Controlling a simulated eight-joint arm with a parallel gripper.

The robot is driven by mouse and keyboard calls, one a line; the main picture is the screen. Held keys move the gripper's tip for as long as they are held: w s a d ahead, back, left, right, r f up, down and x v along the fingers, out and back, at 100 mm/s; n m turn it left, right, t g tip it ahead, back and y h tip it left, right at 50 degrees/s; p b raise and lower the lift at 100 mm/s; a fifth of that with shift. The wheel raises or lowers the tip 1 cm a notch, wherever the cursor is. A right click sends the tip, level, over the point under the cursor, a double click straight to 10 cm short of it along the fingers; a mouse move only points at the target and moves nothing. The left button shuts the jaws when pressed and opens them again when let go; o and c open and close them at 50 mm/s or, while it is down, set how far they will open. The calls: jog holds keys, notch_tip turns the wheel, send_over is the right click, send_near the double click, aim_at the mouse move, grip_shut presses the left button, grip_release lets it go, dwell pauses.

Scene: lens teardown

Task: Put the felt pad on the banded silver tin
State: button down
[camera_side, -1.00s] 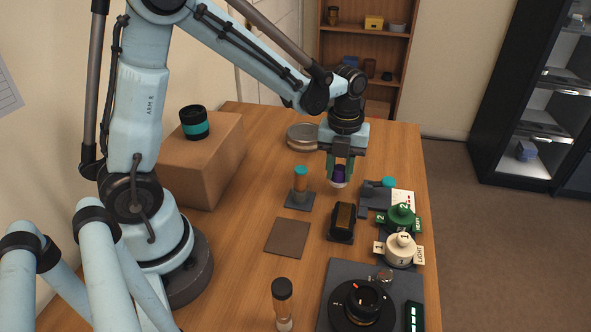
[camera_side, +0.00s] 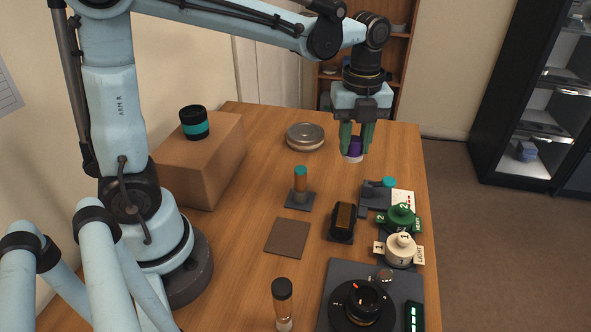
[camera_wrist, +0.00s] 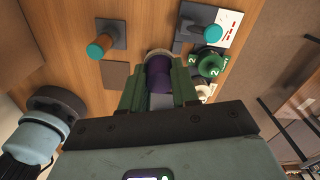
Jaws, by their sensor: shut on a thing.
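My gripper (camera_side: 357,145) is shut on a purple piece with a pale, pad-like lower end (camera_side: 353,157), which I take to be the felt pad. It hangs upright, clear above the table. The wrist view also shows the purple piece (camera_wrist: 158,77) between the green fingers. The banded silver tin (camera_side: 305,132), round and low with a silver lid and a paler band, stands at the back of the table. In the side view it is left of my gripper and apart from it. The wrist view does not show the tin.
A cardboard box (camera_side: 205,165) bearing a black-and-teal cylinder (camera_side: 193,122) stands left of the tin. A teal-topped post (camera_side: 300,185), a brown flat square (camera_side: 287,237), a dark block (camera_side: 342,222) and green and cream knobs (camera_side: 401,216) stand nearer. Table around the tin is clear.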

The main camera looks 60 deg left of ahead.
jog(key=w+a+r+n, duration=0.1)
jog(key=w+a+n, duration=0.15)
jog(key=a, duration=0.35)
jog(key=w+a+r+n, duration=0.1)
jog(key=w+a+n, duration=0.15)
jog(key=a, duration=0.45)
send_over(305, 131)
jog(key=f, duration=0.6)
jog(key=shift+d+f, duration=0.25)
jog(key=shift+d, duration=0.15)
jog(key=shift+a+f, duration=0.35)
jog(key=shift+a, duration=0.05)
jog(key=shift+f, duration=1.85)
jog(key=shift+f, duration=0.1)
jog(key=c, duration=0.8)
grip_release()
jog(key=shift+c, duration=0.2)
